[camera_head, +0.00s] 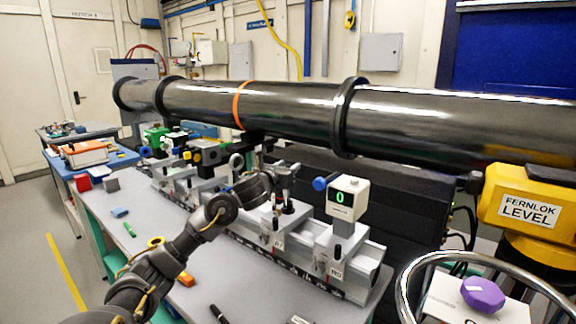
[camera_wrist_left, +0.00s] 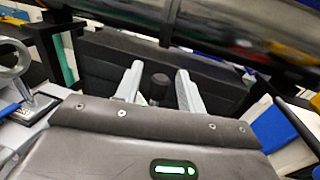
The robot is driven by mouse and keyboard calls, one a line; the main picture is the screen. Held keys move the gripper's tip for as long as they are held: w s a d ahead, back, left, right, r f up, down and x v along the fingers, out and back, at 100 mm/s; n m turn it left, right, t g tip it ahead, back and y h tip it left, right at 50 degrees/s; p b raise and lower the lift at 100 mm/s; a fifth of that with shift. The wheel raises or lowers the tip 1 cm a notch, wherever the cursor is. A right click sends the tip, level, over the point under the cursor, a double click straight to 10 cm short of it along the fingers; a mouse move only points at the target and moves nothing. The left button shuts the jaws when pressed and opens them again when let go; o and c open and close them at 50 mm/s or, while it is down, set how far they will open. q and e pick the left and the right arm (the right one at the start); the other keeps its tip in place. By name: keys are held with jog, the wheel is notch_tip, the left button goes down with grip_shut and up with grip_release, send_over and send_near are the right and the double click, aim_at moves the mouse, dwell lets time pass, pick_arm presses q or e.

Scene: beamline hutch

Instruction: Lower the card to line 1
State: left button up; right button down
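My left gripper (camera_head: 284,194) is over the rail of carriages (camera_head: 362,262) in the head view, near a carriage with a small label (camera_head: 278,241). In the left wrist view its two pale fingers (camera_wrist_left: 159,88) stand apart, with a dark round knob (camera_wrist_left: 159,86) between them. Gaps show on both sides of the knob, so the gripper looks open around it or behind it; I cannot tell the depth. I cannot make out the card or line 1. A white box with a green 0 (camera_head: 347,197) and a blue knob (camera_head: 320,184) stands right of the gripper. My right gripper is not in view.
A long black pipe (camera_head: 290,105) with an orange band runs above the rail. A yellow level (camera_head: 520,208), a chrome ring (camera_head: 405,285) and a purple knob (camera_head: 483,293) are at the right.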

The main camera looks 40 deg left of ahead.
pick_arm(q)
jog(key=shift+w, duration=0.35)
grip_shut()
jog(key=shift+f, duration=0.1)
